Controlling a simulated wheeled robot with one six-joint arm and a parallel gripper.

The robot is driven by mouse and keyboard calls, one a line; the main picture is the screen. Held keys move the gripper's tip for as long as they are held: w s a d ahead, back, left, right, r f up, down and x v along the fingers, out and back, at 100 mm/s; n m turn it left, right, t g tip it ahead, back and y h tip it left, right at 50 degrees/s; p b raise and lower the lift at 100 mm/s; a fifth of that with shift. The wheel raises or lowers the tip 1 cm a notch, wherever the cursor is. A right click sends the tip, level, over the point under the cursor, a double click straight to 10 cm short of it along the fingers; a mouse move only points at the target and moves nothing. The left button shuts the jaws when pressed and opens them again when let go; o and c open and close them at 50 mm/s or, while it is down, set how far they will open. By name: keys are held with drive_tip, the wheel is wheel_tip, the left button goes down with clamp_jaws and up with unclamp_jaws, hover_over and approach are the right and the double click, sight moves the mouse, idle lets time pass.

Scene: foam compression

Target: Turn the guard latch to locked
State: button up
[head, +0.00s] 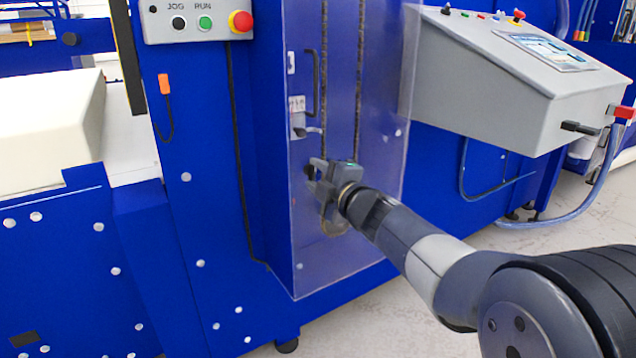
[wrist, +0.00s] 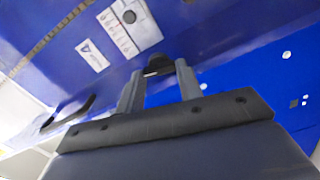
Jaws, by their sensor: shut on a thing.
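My gripper (head: 318,172) is at the clear guard door (head: 345,245) in the head view, below a grey latch bracket (head: 298,124) and a small label (head: 297,104). In the wrist view its two grey fingers (wrist: 160,78) reach forward and are shut on a dark piece (wrist: 186,76), which looks like the guard latch's handle. The wrist view also shows a white marked label plate (wrist: 116,36) ahead and to the left. I cannot read the latch's position from its marks.
A black door handle (head: 323,70) stands upright above my gripper. A button box (head: 197,20) with a red knob is at the upper left. A grey control console (head: 500,70) juts out at the right. Cream foam (head: 50,130) lies at the far left.

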drive_tip(key=shift+f+n+b, duration=0.1)
drive_tip(key=shift+n+b, duration=0.35)
drive_tip(key=shift+n, duration=0.65)
drive_tip(key=o, duration=1)
drive_tip(key=p+v, duration=0.2)
drive_tip(key=v, duration=0.8)
drive_tip(key=shift+s+d, duration=0.25)
drive_tip(key=shift+s, duration=0.1)
